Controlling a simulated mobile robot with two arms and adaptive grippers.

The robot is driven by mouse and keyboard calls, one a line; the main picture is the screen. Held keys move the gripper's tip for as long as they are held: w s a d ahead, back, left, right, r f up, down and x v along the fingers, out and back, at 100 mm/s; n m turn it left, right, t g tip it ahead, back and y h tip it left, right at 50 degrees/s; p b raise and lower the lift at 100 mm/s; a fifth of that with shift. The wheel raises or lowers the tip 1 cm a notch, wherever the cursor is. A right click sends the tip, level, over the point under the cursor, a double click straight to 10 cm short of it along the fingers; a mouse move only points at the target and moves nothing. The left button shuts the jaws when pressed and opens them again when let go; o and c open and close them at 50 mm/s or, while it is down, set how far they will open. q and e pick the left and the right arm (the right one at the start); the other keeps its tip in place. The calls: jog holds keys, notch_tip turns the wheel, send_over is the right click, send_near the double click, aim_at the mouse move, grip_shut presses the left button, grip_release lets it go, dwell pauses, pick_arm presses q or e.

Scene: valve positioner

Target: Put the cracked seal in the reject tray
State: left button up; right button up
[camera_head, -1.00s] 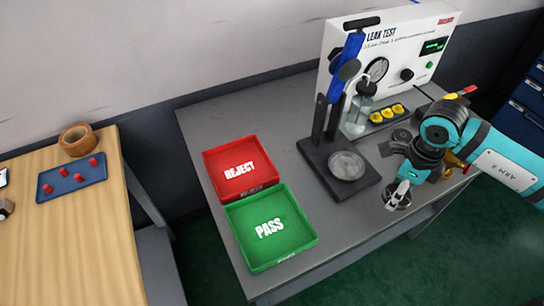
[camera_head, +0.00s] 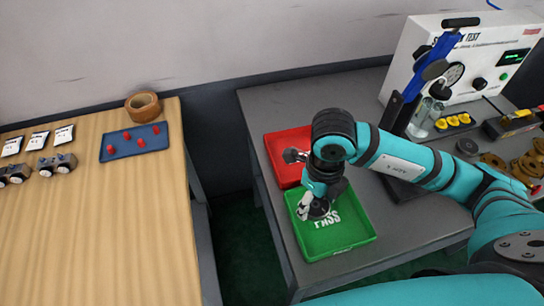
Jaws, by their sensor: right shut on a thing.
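My right gripper (camera_head: 306,210) points down above the upper left part of the green PASS tray (camera_head: 348,234). It is shut on a small dark round thing (camera_head: 320,209), which looks like the seal; no crack can be made out at this size. The red reject tray (camera_head: 281,146) lies just behind the green tray, and my arm covers much of it, including its lettering. My left gripper is not in view.
A leak tester (camera_head: 420,60) with a blue-handled press (camera_head: 430,72) stands at the back right. Yellow parts (camera_head: 453,122) and brown rings (camera_head: 530,162) lie near it. A wooden table (camera_head: 110,220) at left holds a blue tray (camera_head: 118,151) and a tape roll (camera_head: 142,106).

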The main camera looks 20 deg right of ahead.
jog(key=shift+w+a, duration=0.1)
jog(key=shift+a, duration=0.4)
jog(key=shift+w+a, duration=0.1)
jog(key=shift+w, duration=0.2)
jog(key=p, duration=0.3)
send_over(303, 165)
jog(key=shift+s+a+f, duration=0.15)
jog(key=shift+s+f, duration=0.25)
jog(key=shift+f, duration=0.25)
jog(key=f, duration=0.1)
jog(key=f+p, duration=0.1)
jog(key=f, duration=0.1)
jog(key=shift+w+f, duration=0.2)
jog(key=shift+w, duration=0.15)
jog(key=shift+f, duration=0.1)
jog(key=shift+f, duration=0.1)
jog(key=shift+f, duration=0.15)
jog(key=o, duration=1.6)
jog(key=shift+c, duration=0.2)
